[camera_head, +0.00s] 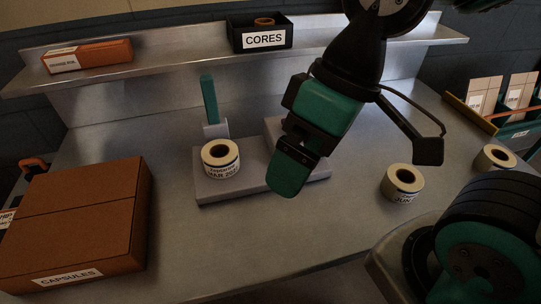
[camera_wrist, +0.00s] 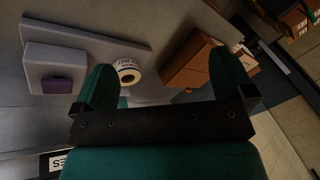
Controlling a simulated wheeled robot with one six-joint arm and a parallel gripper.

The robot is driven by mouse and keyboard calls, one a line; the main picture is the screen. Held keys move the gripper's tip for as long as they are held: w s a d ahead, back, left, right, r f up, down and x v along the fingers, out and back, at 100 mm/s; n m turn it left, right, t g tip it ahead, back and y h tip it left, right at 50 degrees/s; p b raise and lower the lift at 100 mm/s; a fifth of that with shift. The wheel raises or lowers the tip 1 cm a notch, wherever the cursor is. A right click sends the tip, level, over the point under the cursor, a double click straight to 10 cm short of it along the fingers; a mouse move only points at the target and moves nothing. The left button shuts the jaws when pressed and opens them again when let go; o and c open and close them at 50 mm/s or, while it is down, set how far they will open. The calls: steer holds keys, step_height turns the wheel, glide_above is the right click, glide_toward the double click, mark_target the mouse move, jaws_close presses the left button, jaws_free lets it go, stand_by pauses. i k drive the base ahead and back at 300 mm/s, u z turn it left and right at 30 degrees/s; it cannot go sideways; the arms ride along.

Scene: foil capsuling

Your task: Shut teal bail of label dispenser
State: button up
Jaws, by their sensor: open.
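The label dispenser (camera_head: 240,190) is a grey base on the metal bench, with a raised grey block at its right rear. A printed label roll (camera_head: 220,170) sits on its left part. The teal bail (camera_head: 209,98) stands raised, nearly upright, from a small grey bracket behind the roll. My gripper (camera_head: 290,178) is in front of the dispenser's right side in the head view, apart from the bail. In the wrist view my gripper (camera_wrist: 164,80) is open and empty, with the label roll (camera_wrist: 128,72) showing between its fingers. The bail cannot be made out clearly there.
A CAPSULES carton (camera_head: 80,225) stands at left. Two loose rolls, one nearer (camera_head: 402,183) and one farther (camera_head: 494,158), sit at right. The shelf behind holds a black CORES bin (camera_head: 262,40) and an orange box (camera_head: 88,56). Bare bench lies before the dispenser.

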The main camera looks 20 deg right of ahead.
mark_target(206, 81)
steer(key=k, duration=1.3)
steer(key=u, duration=0.7)
steer(key=i, duration=1.55)
steer(key=z, duration=0.55)
steer(key=i, duration=0.5)
steer(key=z, duration=0.4)
